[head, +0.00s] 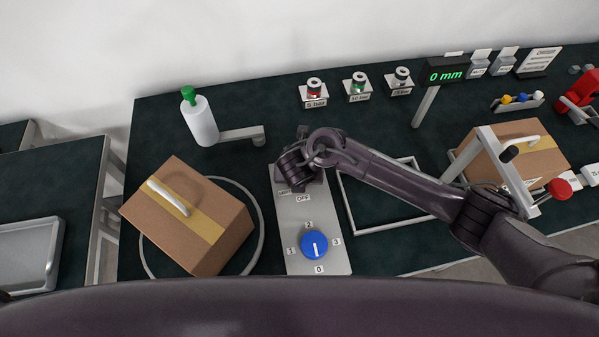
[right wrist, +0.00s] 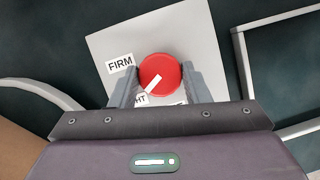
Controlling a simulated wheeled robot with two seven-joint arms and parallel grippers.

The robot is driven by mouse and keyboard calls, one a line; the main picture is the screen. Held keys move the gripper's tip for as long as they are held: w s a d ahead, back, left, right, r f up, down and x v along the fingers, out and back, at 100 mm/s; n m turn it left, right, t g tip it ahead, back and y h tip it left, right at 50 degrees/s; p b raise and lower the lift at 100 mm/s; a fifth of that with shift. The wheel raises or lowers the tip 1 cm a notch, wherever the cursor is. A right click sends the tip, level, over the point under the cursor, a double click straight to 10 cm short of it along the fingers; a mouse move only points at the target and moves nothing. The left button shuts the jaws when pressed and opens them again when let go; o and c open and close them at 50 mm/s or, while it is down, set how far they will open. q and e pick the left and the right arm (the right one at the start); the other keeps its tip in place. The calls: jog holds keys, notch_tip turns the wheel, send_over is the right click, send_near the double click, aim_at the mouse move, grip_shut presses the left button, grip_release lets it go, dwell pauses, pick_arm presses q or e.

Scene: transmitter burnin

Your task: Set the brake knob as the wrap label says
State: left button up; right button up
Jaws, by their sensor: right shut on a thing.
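The brake knob (right wrist: 160,72) is red with a white mark and sits on a grey panel (right wrist: 110,45). The mark runs toward the lower left, toward a label ending in "HT" (right wrist: 141,99) that is partly hidden. A "FIRM" label (right wrist: 120,64) lies to the knob's upper left. My right gripper (right wrist: 158,85) is shut on the knob, a finger on each side. In the head view my right gripper (head: 297,172) covers the knob at the panel's top; an "OFF" label (head: 303,197) shows below it. I see no readable wrap label. My left gripper is out of view.
A blue knob (head: 314,245) with labels 0 to 3 is lower on the panel. A taped carton (head: 165,220) stands left; another carton (head: 520,155) stands right in a frame. A green-capped bottle (head: 200,122), several button boxes and a "0 mm" display (head: 444,75) stand behind.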

dwell(0.3)
jog(key=o, duration=1)
jog(key=shift+c, duration=0.2)
jog(key=p+v, duration=0.3)
jog(key=v, duration=0.5)
jog(key=shift+a, duration=0.1)
